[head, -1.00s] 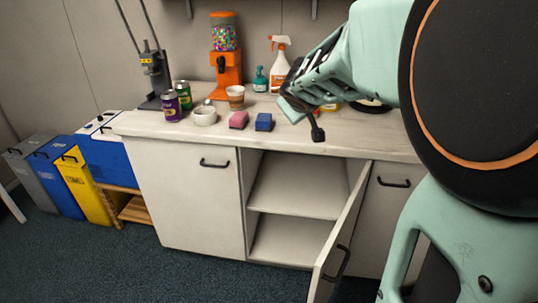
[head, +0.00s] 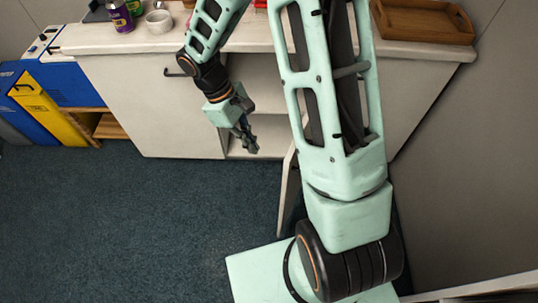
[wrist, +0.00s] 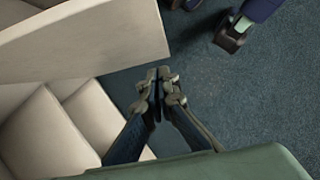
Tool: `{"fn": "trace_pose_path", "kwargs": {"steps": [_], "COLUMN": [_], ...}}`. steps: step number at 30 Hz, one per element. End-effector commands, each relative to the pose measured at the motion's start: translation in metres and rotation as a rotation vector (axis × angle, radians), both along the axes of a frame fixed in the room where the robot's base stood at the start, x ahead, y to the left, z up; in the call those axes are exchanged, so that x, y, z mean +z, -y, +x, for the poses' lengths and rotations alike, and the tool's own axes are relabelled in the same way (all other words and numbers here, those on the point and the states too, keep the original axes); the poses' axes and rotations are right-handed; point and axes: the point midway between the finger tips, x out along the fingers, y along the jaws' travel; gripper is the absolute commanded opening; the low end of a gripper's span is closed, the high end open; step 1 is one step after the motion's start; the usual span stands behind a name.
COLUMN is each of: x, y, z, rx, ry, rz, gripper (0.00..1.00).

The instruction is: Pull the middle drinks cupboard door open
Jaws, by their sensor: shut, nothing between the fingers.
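The middle cupboard door (head: 288,190) stands partly open, swung out over the carpet; my arm hides much of it in the head view. In the wrist view a pale panel that appears to be this door (wrist: 90,38) fills the upper left. Its handle does not show now. The cupboard's opening with its pale shelves (head: 262,85) is exposed, and shelves show at lower left in the wrist view (wrist: 45,130). My gripper (head: 250,148) is shut and empty, pointing down before the opening, left of the door. Its fingertips (wrist: 160,75) appear close to the panel's edge; contact is unclear.
The closed left door (head: 145,100) has a dark handle. The worktop (head: 130,35) holds a purple can (head: 120,16), a white bowl (head: 159,21) and a wooden tray (head: 425,20). Yellow and blue bins stand left. The carpet (head: 130,220) in front is clear.

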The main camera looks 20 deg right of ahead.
Motion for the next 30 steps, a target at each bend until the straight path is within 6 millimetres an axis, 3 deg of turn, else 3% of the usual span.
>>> {"fn": "trace_pose_path", "kwargs": {"steps": [15, 21, 30], "x": [-0.094, -0.088, -0.088], "y": [0.028, 0.051, 0.059], "z": [-0.024, -0.041, -0.047], "rx": [0.0, -0.003, 0.0], "ry": [-0.001, 0.004, 0.005], "rz": [-0.001, -0.001, -0.001], "gripper": [0.0, 0.0, 0.0]}}
